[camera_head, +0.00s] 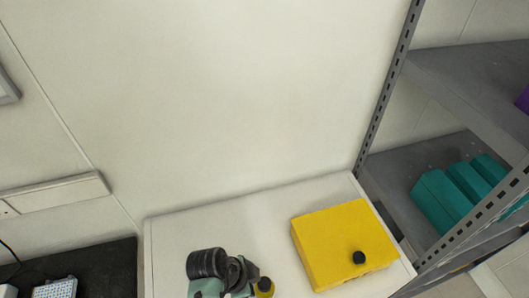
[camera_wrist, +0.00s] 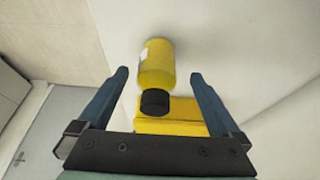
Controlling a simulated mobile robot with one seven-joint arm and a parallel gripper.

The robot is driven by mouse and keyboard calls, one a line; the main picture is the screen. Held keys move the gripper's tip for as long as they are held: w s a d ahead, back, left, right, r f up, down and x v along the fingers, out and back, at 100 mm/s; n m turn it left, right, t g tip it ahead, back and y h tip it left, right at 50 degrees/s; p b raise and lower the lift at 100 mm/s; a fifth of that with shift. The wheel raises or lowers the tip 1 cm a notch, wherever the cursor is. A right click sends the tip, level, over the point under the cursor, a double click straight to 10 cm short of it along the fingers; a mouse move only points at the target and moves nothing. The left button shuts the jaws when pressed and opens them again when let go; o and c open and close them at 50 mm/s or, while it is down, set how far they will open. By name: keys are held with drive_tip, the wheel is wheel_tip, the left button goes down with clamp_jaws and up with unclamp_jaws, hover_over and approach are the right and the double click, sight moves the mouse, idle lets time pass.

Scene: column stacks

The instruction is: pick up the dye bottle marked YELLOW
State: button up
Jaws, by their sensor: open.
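A yellow bottle (camera_wrist: 158,68) with a black cap and a pale label patch stands on a white surface in the wrist view. I cannot read its marking. My gripper (camera_wrist: 159,75) is open, with one finger on each side of the bottle in the picture and gaps showing on both sides. I cannot tell how deep the fingers reach.
A yellow box (camera_head: 325,238) lies on the white tabletop (camera_head: 185,226), with a black round cap or knob (camera_head: 359,257) over it. The box (camera_wrist: 185,112) also shows behind the bottle cap. A grey rack (camera_head: 465,78) holding teal boxes (camera_head: 437,198) stands right. A dark surface (camera_head: 105,262) lies left.

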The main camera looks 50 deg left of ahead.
sight(269, 290)
drive_tip(key=x, duration=0.2)
drive_tip(key=p+x, duration=0.1)
drive_tip(key=x, duration=0.1)
drive_tip(key=shift+w+d, duration=0.35)
drive_tip(key=shift+w+f, duration=0.15)
drive_tip(key=shift+f, duration=0.35)
drive_tip(key=shift+d, duration=0.1)
drive_tip(key=shift+c, duration=0.2)
clamp_jaws()
drive_tip(key=shift+r, duration=0.1)
